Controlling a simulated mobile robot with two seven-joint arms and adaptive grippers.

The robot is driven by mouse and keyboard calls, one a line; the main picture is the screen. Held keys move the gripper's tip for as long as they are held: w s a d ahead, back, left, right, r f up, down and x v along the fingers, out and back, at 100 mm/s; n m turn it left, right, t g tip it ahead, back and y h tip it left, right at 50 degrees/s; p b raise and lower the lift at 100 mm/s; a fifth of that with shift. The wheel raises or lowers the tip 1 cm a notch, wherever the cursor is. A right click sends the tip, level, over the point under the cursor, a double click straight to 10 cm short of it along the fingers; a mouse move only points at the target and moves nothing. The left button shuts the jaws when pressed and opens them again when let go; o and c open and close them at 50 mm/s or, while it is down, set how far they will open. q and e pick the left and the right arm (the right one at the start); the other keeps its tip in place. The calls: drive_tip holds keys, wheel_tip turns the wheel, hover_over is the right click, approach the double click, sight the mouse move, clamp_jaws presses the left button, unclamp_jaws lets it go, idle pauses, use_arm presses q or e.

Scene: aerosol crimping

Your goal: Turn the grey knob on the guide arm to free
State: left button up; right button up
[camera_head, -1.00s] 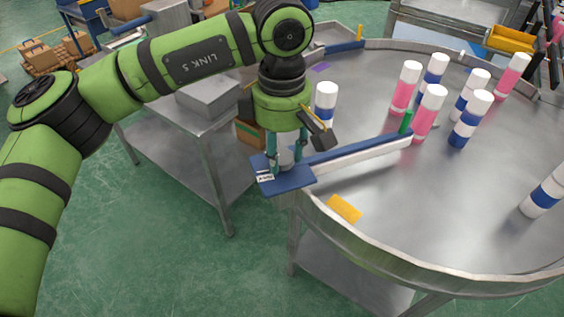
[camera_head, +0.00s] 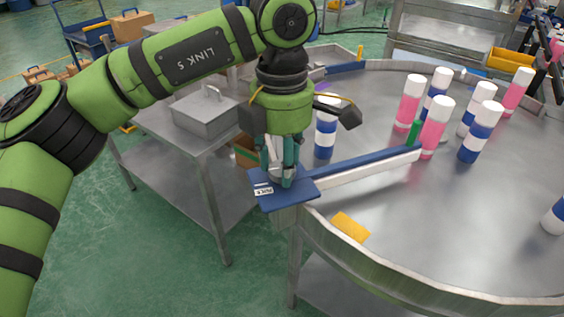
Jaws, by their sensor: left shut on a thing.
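The guide arm (camera_head: 375,163) is a blue and white bar lying over the round steel table, with a green tip at its far end. Its blue plate (camera_head: 288,196) sits at the table's left edge and carries a small white label (camera_head: 263,190). The grey knob (camera_head: 276,174) stands on this plate and is mostly hidden by the fingers. My left gripper (camera_head: 281,178) points straight down and is shut on the knob. The label's lettering is too small to read surely. My right gripper is not in view.
Several pink-white and blue-white cans (camera_head: 408,103) stand on the round table (camera_head: 450,215). One blue-white can (camera_head: 325,128) stands close behind my left gripper. A yellow piece (camera_head: 350,227) lies at the near rim. A side table with a metal box (camera_head: 205,115) is at left.

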use_arm(q)
drive_tip(key=shift+f, duration=0.1)
idle(0.4)
drive_tip(key=o, duration=1.1)
drive_tip(key=shift+o, duration=0.2)
wheel_tip(320, 180, up, 12)
